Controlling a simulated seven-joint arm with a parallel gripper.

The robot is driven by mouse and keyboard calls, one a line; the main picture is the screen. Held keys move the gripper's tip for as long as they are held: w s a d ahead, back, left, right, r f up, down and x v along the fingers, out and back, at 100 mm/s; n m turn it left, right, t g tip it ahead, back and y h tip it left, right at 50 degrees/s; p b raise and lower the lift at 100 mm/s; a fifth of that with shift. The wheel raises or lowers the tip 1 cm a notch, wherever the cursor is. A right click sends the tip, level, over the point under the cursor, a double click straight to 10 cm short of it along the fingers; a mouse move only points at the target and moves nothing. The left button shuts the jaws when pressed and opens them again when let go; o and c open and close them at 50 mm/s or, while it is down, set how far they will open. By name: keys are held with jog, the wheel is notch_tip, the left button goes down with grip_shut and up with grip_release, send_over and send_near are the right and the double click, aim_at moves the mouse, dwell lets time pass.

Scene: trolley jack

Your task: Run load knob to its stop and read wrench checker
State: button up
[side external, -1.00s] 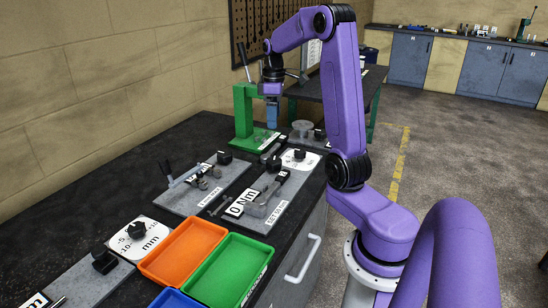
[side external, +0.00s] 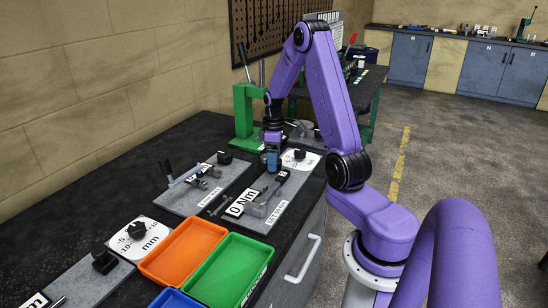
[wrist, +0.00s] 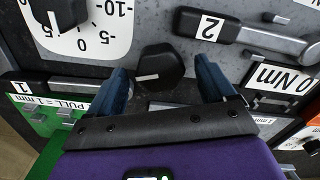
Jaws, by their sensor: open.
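A black lobed knob (wrist: 160,68) with a white mark, seemingly the load knob, stands on the grey plate between my open fingers in the wrist view. My gripper (wrist: 165,82) has blue fingers, one on each side of the knob; I cannot tell whether they touch it. In the side view my gripper (side external: 272,164) is low over the checker plate and hides the knob. The wrench checker's label (wrist: 284,78) reads 0 Nm; it also shows in the side view (side external: 242,202). A black-handled wrench (wrist: 235,30) tagged 2 lies beside the knob.
A white dial (wrist: 92,40) with a black pointer knob (wrist: 60,12) is close by. A green press (side external: 245,115) stands behind my gripper. An orange tray (side external: 183,250) and a green tray (side external: 230,270) sit nearer the camera. A second grey plate (side external: 190,195) with a wrench lies to the left.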

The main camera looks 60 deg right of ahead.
jog(key=c, duration=1.1)
jog(key=shift+o, duration=0.2)
jog(key=shift+m, duration=0.4)
jog(key=m, duration=1.3)
jog(key=o, duration=1.1)
jog(key=shift+c, duration=0.2)
